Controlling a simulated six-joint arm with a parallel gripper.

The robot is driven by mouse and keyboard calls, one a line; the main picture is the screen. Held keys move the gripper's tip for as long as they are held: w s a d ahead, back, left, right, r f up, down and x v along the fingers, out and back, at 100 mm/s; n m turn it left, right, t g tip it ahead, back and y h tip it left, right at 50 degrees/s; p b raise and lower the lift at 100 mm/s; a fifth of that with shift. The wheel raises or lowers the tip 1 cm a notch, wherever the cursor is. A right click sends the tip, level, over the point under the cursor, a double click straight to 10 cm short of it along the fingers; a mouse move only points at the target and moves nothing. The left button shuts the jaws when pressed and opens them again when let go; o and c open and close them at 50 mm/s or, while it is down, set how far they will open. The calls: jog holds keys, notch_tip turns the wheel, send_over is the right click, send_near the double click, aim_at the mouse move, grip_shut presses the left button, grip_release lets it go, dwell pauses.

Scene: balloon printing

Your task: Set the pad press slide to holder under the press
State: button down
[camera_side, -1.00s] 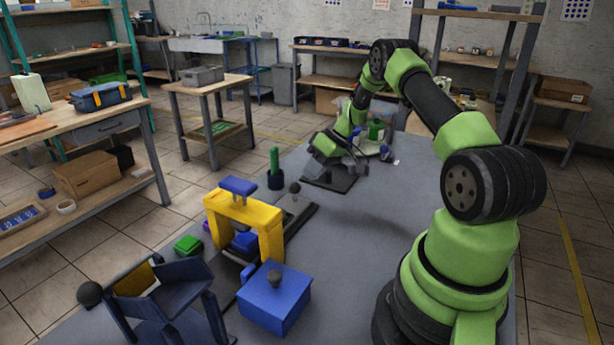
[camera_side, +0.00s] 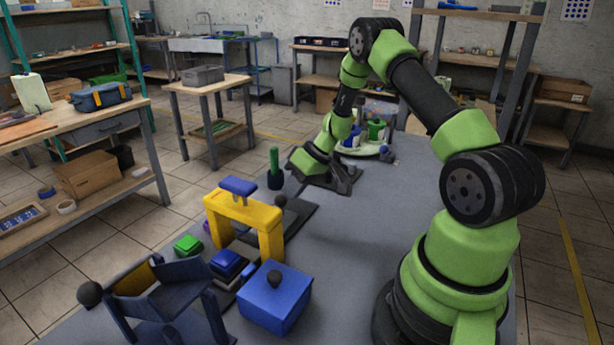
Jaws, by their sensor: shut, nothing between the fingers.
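The yellow pad press (camera_side: 243,222) stands as an arch with a blue pad head (camera_side: 238,187) on top. The slide runs through the arch on a dark track (camera_side: 298,220). Its dark round knob (camera_side: 280,201) is close behind the arch's right leg. The blue holder block (camera_side: 227,262) on the slide sits on the near side of the arch, out from under the pad head. My gripper (camera_side: 342,182) is shut and empty, low over the table behind and to the right of the knob, apart from it. Its fingertips are hard to make out.
A blue lidded box (camera_side: 274,298) stands just right of the holder block. A dark blue stand (camera_side: 170,295) is at the near left, and a green block (camera_side: 188,245) lies left of the press. A green-topped post (camera_side: 274,168) stands behind. The table right of the press is clear.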

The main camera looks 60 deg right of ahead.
aim_at(283, 198)
jog(key=a, duration=0.4)
jog(key=shift+a, duration=0.1)
jog(key=d, duration=0.3)
jog(key=s+d, duration=0.1)
jog(key=shift+d+r, duration=0.25)
jog(key=shift+r, duration=0.15)
jog(key=v, duration=1)
jog(key=shift+a, duration=0.15)
